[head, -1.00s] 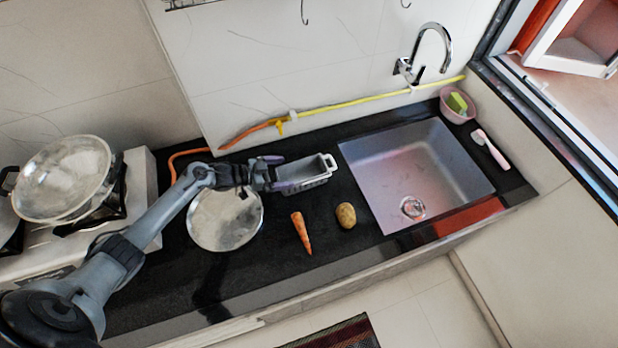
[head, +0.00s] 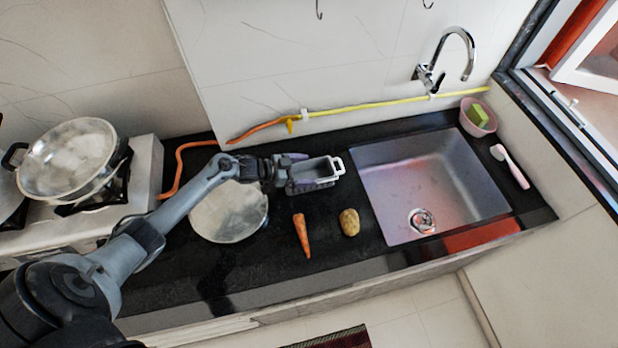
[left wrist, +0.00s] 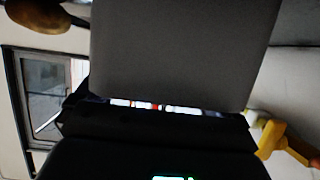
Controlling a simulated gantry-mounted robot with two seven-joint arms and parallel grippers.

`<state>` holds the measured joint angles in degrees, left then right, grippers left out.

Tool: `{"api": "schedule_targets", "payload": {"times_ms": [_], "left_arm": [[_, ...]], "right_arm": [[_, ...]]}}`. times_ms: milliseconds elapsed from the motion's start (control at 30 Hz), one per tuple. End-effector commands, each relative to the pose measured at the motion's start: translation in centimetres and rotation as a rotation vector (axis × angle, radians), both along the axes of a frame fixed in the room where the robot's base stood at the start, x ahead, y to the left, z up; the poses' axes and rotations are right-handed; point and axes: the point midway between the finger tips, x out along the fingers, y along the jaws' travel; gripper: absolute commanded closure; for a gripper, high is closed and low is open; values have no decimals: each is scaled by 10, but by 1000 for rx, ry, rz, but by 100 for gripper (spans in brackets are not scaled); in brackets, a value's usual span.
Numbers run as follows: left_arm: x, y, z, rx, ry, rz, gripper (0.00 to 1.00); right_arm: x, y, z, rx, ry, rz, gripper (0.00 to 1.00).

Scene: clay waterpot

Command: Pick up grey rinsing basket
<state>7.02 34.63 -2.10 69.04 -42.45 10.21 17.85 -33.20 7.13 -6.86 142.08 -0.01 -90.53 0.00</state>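The grey rinsing basket (head: 318,169), a small rectangular tub with a white handle at its right end, is on the black counter between the round lid and the sink. My left gripper (head: 304,172) reaches it from the left, with one finger along its back side and one along its front side. The fingers are spread about as wide as the basket; whether they touch its walls is hard to see. In the left wrist view a plain grey surface, apparently the basket (left wrist: 180,50), fills the upper middle and hides the fingertips. My right gripper is not in view.
A carrot (head: 302,235) and a potato (head: 349,222) lie in front of the basket. The sink (head: 425,180) is to the right, the round lid (head: 228,212) to the left under my arm. A yellow and orange hose (head: 360,106) runs along the wall behind.

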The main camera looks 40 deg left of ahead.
Motion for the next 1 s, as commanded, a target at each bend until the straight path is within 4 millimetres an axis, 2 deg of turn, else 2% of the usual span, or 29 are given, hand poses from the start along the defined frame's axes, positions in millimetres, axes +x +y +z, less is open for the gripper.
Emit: {"api": "schedule_targets", "payload": {"times_ms": [33,200,467,633,767,867,1000], "left_arm": [[-3,-1,-6,1,9,0,20],[-3,-1,-6,1,9,0,43],[-4,-1,-7,2,12,0,43],[-4,-1,2,1,12,-1,43],[-3,-1,18,2,8,-2,43],[-2,0,37,3,5,-2,43],[1,-30,56,-2,3,-3,43]], "right_arm": [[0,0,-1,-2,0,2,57],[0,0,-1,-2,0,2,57],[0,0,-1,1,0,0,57],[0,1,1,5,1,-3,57],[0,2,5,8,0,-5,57],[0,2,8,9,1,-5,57],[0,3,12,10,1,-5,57]]}}
